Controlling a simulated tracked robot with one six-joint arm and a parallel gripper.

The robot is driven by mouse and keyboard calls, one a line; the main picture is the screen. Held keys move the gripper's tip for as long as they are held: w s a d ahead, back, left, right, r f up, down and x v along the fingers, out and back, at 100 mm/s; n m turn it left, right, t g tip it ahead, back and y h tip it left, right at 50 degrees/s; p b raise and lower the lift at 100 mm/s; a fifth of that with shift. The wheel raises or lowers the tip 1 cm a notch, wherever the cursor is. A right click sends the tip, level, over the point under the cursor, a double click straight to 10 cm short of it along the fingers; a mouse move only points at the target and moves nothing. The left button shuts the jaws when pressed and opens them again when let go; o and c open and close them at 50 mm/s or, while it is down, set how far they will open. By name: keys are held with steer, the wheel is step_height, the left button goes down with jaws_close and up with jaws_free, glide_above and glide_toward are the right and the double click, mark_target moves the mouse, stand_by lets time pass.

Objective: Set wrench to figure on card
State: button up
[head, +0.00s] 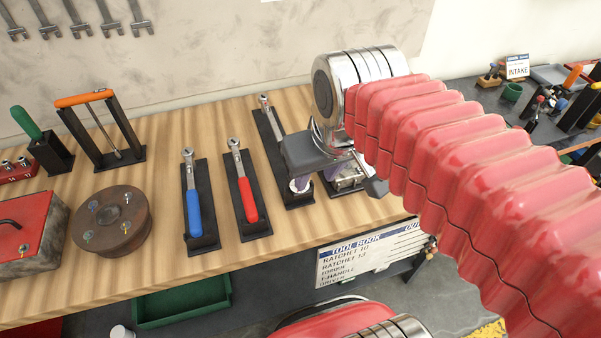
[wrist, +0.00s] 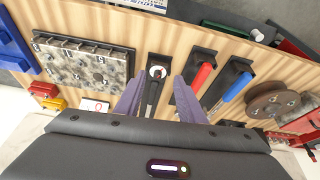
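The wrench lies on a black holder (head: 273,140) on the bench; its silver head (head: 264,101) shows at the back in the head view. In the wrist view the wrench (wrist: 152,95) runs between my fingers, with a pale round end (wrist: 156,72) near their tips. My gripper (head: 315,186) is over that end with its purple fingers apart, one on each side; it also shows in the wrist view (wrist: 158,82). I cannot tell whether they touch it. A small white card (wrist: 95,105) with a red figure stands left of the wrench; the figure is too small to read.
A red-handled ratchet (head: 246,195) and a blue-handled ratchet (head: 194,210) lie in holders beside the wrench. A grey block with numbered holes (wrist: 82,65) is on its other side. A brown round flange (head: 110,222) sits farther left. The bench front edge carries a tool sign (head: 350,258).

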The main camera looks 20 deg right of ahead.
steer(key=w+r+n+g, duration=0.2)
steer(key=w+r+g, duration=0.1)
steer(key=w, duration=0.6)
steer(key=shift+r+g, duration=0.35)
steer(key=shift+g, duration=0.25)
steer(key=shift+a, duration=0.1)
step_height(320, 180, down, 14)
steer(key=shift+r, duration=0.1)
steer(key=shift+c, duration=0.4)
jaws_close()
